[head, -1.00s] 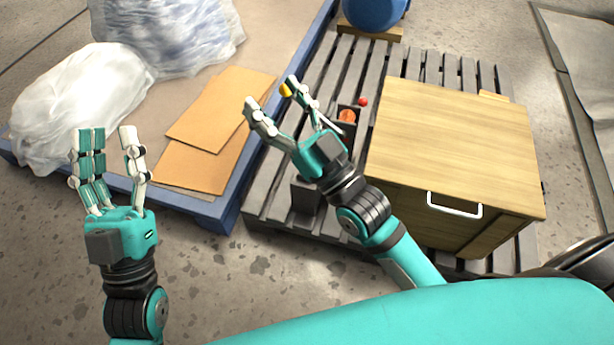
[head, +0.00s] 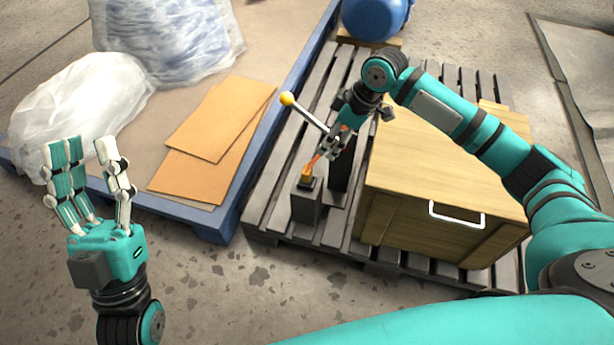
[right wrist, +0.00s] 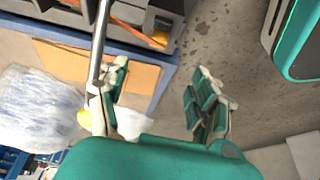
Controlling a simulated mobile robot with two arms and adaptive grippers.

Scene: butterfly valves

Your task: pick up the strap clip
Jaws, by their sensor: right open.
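The strap clip appears to be the small yellow piece (head: 306,176) on top of a short grey post, with an orange strap running up from it. In the right wrist view a yellow piece (right wrist: 160,39) shows at the top beside an orange strap. My right gripper (head: 334,146) is just above and right of the clip, apart from it. Its fingers (right wrist: 158,102) are spread with nothing between them. A metal lever (head: 308,115) with a yellow ball passes close by one right finger; contact cannot be told. My left gripper (head: 88,172) is open and empty at left.
The posts stand on a grey slatted pallet (head: 268,215). A wooden crate (head: 410,222) with a white handle is to the right. A blue-edged platform at left holds cardboard sheets (head: 215,125) and plastic bags (head: 75,105). A blue tank (head: 374,15) is behind.

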